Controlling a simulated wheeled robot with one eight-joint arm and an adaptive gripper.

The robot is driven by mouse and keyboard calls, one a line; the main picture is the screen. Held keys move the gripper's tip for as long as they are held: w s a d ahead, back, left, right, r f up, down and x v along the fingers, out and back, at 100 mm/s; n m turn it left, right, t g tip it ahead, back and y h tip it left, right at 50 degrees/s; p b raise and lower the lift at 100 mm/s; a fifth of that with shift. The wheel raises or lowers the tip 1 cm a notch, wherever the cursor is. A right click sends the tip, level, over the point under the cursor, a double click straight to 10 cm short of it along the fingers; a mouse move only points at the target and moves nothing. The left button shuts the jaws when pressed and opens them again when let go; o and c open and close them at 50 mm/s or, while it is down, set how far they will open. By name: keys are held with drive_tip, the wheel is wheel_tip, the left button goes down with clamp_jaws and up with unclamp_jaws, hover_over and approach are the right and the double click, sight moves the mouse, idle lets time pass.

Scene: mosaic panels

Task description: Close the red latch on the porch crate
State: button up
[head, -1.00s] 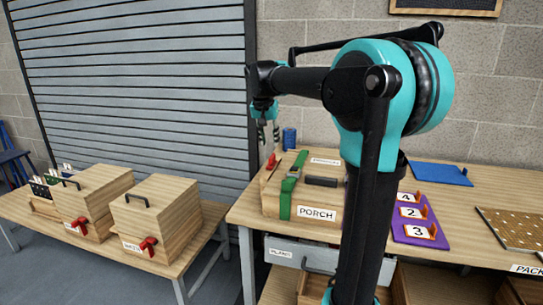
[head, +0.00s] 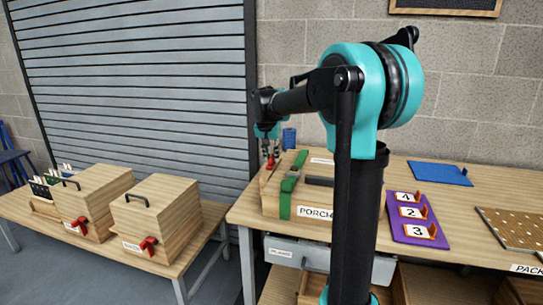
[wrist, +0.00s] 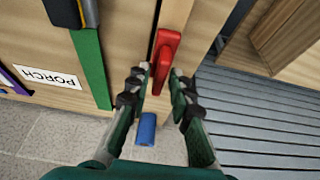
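The porch crate (head: 271,204) is a wooden box with a PORCH label, on the workbench behind my arm. A green strap (head: 285,203) runs over it. Its red latch (head: 270,164) is at the top left; in the wrist view the latch (wrist: 165,60) is a red lever beside a dark seam in the wood. My gripper (head: 271,156) is down at the latch. In the wrist view my gripper (wrist: 157,82) is open, one finger on each side of the latch's lower end. I cannot tell whether either finger touches it. My arm hides the crate's right part.
A blue cylinder (head: 289,138) stands behind the crate. A purple numbered board (head: 418,234) and a blue tray (head: 440,174) lie to the right. Two wooden boxes with red latches (head: 150,246) stand on the low left table. A shutter (head: 140,80) rises behind.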

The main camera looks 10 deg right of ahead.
clamp_jaws()
drive_tip(key=n, duration=0.2)
drive_tip(key=d+n+y, duration=0.1)
drive_tip(key=n, duration=0.1)
drive_tip(key=shift+s+d+n+t+y, duration=0.1)
drive_tip(key=shift+n+t+y, duration=0.2)
drive_tip(key=n+y, duration=0.1)
drive_tip(key=n, duration=0.1)
drive_tip(key=d+n, duration=0.1)
drive_tip(key=n, duration=0.1)
drive_tip(key=shift+n+y, duration=0.3)
drive_tip(key=shift+y, duration=0.1)
drive_tip(key=n, duration=0.1)
drive_tip(key=n+y, duration=0.1)
drive_tip(key=n, duration=0.1)
drive_tip(key=n+g, duration=0.1)
drive_tip(key=shift+w+d+y, duration=0.3)
drive_tip(key=shift+w+d, duration=0.05)
drive_tip(key=shift+w, duration=0.05)
drive_tip(key=n, duration=0.1)
drive_tip(key=n+g, duration=0.1)
drive_tip(key=n, duration=0.2)
drive_tip(key=shift+w+d+n+g+y, duration=0.25)
drive_tip(key=shift+w+n+g+y, duration=0.05)
drive_tip(key=shift+y, duration=0.1)
drive_tip(key=shift+o, duration=1.9)
unclamp_jaws()
